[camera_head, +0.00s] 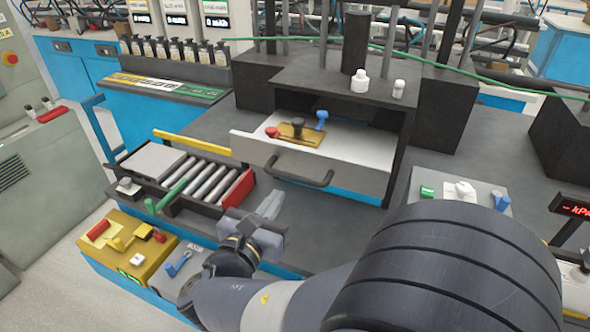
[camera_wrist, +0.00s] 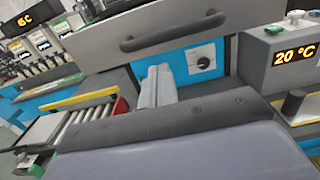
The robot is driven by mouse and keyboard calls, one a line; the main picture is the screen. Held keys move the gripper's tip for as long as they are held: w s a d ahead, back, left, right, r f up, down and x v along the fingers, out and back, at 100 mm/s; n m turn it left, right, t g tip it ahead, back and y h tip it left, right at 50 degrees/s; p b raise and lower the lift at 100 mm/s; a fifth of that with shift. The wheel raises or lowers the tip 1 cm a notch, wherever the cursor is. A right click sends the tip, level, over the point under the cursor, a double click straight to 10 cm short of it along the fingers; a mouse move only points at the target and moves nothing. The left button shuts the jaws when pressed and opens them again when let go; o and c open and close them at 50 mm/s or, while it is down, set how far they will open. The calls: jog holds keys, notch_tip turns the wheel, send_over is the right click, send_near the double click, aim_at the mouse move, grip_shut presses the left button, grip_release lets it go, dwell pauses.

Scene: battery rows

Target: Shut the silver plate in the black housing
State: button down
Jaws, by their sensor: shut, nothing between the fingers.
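The silver plate (camera_head: 345,150) is a drawer-like slide pulled out of the black housing (camera_head: 325,72), with a wide light front panel and a dark bar handle (camera_head: 290,170). A small brass fixture with a red knob and a blue knob lies on it. In the wrist view the handle (camera_wrist: 172,32) crosses the upper middle on the grey front panel. My gripper (camera_head: 272,205) is shut and empty, in front of and below the handle on the left, apart from it in the head view. In the wrist view its fingertips (camera_wrist: 158,80) show below the handle.
A roller conveyor (camera_head: 205,180) with a red end block lies left of the plate. A yellow box (camera_head: 128,245) stands at the front left. A grey control box (camera_head: 460,190) stands right of the plate. White bottles (camera_head: 360,80) stand on the housing.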

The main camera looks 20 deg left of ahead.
aim_at(317, 136)
jog(key=w, duration=0.2)
jog(key=w+p, duration=0.1)
jog(key=w, duration=0.2)
jog(key=shift+w+d, duration=0.2)
jog(key=shift+w, duration=0.15)
jog(key=shift+w, duration=0.1)
jog(key=w+b, duration=0.1)
jog(key=w, duration=0.5)
jog(key=w+d, duration=0.1)
jog(key=w, duration=0.5)
jog(key=w+b, duration=0.1)
jog(key=w, duration=0.5)
jog(key=shift+w+d+b, duration=0.25)
jog(key=shift+w+b, duration=0.1)
jog(key=shift+w, duration=0.05)
